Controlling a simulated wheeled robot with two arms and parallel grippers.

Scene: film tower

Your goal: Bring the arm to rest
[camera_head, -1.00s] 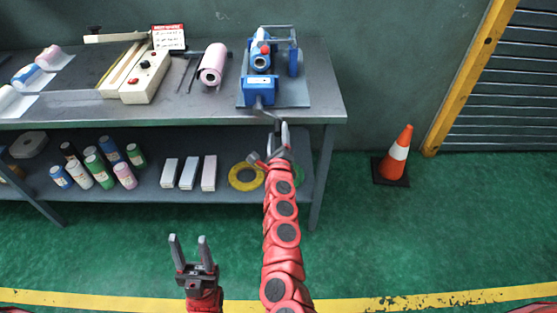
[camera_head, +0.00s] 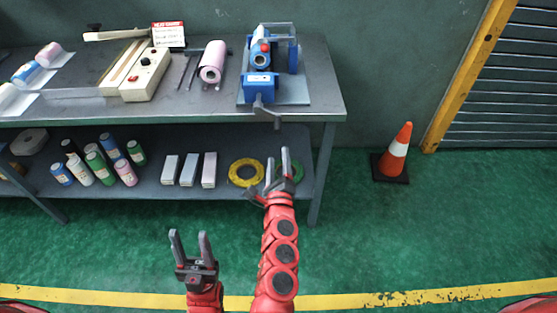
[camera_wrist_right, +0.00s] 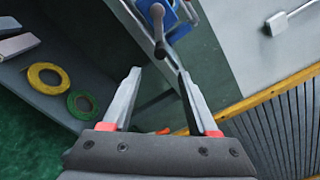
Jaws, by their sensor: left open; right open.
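My right gripper (camera_head: 277,166) is open and empty in the head view, in front of the table's lower shelf near its right end. Its two fingers also show apart in the right wrist view (camera_wrist_right: 160,78), with nothing between them. My left gripper (camera_head: 190,240) is open and empty, low in the head view, left of the right arm and over the green floor. My red right arm (camera_head: 277,250) reaches up from the bottom edge.
A grey table (camera_head: 200,112) carries a blue cranked device (camera_head: 258,85), a pink roll (camera_head: 211,75) and a sealer (camera_head: 146,75). Its lower shelf (camera_head: 222,200) holds bottles, boxes and a yellow tape ring (camera_head: 232,176). An orange cone (camera_head: 398,145) stands right. Floor between is clear.

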